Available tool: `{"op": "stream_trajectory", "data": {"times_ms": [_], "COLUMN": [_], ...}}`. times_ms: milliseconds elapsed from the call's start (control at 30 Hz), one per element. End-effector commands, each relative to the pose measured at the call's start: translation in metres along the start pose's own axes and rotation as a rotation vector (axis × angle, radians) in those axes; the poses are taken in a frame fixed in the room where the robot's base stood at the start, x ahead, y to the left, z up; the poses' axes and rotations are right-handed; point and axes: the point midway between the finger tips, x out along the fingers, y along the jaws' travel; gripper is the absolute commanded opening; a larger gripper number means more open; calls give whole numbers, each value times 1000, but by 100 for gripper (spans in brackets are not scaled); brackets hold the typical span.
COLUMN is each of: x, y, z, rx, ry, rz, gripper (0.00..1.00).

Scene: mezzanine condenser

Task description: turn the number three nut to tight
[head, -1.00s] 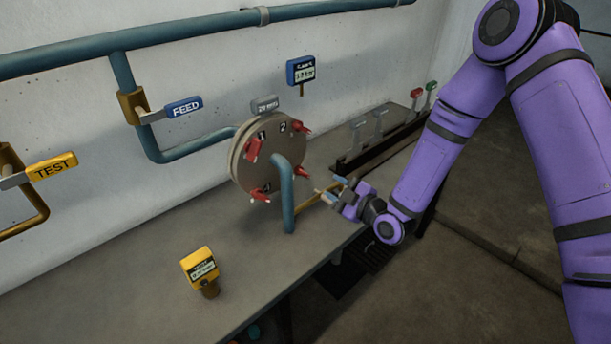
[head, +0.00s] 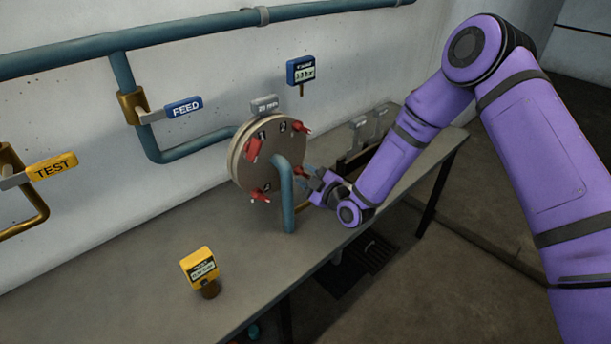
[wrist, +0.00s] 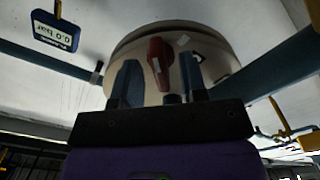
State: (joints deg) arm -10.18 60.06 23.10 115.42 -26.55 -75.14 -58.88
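The round metal flange (head: 240,165) stands on the bench with red lever-like nuts around its face; labels 1 and 2 show at the top. The lower right red nut (head: 299,171), presumably number three, is partly hidden by my gripper (head: 310,182); its label is not readable. In the wrist view, a red nut (wrist: 160,60) on the flange (wrist: 215,58) appears between the two fingers of my gripper (wrist: 160,82). The fingers are apart, with gaps on both sides of the nut. I cannot tell whether the nut's depth is fully between the fingertips.
A blue pipe (head: 287,200) rises in front of the flange, close left of my gripper. A yellow gauge (head: 200,268) stands on the bench (head: 130,290). A blue gauge (head: 301,71) is behind the flange. FEED (head: 184,107) and TEST (head: 51,166) valve handles are at left.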

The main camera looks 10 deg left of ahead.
Motion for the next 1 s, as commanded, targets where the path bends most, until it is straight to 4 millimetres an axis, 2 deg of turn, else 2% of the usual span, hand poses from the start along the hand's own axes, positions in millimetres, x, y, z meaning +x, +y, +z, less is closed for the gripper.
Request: {"op": "stream_trajectory", "data": {"times_ms": [367, 567, 1000], "x": [6, 6, 6], "y": [0, 0, 0], "z": [0, 0, 0], "rx": [0, 0, 63], "ry": [-1, 0, -1], "rz": [0, 0, 0], "gripper": [39, 0, 0]}}
